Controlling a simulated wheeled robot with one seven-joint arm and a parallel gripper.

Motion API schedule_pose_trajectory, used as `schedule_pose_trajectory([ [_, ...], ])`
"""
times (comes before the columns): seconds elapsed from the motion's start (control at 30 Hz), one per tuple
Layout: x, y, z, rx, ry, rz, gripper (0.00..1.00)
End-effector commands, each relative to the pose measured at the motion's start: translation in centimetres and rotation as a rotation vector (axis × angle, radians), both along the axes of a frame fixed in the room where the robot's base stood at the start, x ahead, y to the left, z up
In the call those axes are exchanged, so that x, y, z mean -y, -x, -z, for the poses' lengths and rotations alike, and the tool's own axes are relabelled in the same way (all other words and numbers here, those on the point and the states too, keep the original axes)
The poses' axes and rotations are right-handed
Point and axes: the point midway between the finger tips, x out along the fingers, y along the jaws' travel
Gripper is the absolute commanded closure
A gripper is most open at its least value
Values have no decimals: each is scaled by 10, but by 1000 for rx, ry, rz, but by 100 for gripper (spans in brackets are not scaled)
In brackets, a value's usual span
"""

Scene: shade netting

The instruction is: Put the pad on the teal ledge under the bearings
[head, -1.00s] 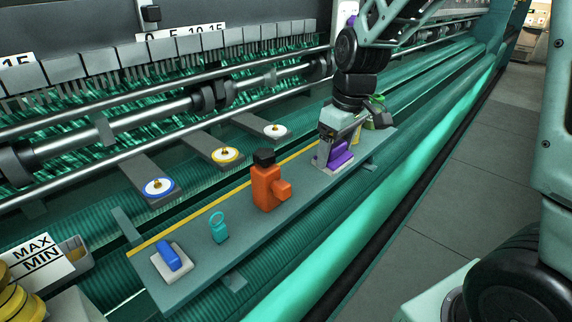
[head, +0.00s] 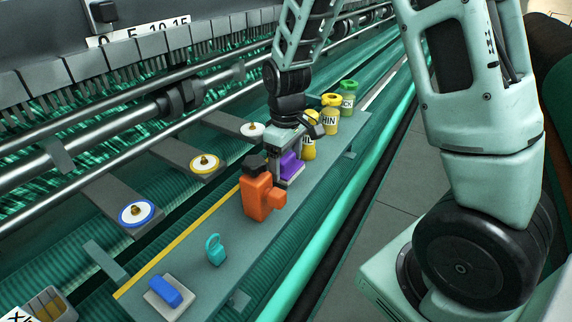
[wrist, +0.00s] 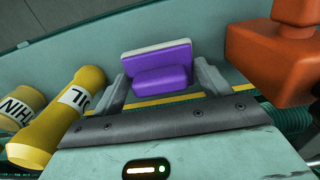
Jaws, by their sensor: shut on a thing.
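My gripper (head: 286,170) is shut on a purple pad with a pale backing (head: 291,163), just right of an orange block-shaped thing in the head view. In the wrist view the purple pad (wrist: 160,72) sits between the two fingers. I cannot tell whether it touches the surface below. A blue pad on a pale plate (head: 165,291) lies at the near end of the grey-teal ledge (head: 195,265) with a yellow stripe. Bearings with blue (head: 137,214), yellow (head: 204,164) and white (head: 252,130) rings sit on brackets left of and above this ledge.
The orange thing with a dark top (head: 257,197) stands close to my gripper; it also shows in the wrist view (wrist: 272,58). A small teal ring-topped thing (head: 215,250) stands nearer. Yellow bottles (head: 329,118) and a green one (head: 347,100) stand behind. Metal rollers run along the left.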

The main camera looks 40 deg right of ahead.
Motion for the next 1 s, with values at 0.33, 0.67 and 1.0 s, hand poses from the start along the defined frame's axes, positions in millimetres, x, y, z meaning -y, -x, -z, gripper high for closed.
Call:
schedule_pose_trajectory([
  [0.33, 0, 0, 25, 0, 0, 0, 42],
  [0.67, 0, 0, 25, -1, 0, 0, 2],
  [1.0, 0, -1, 8, 4, 0, -1, 2],
])
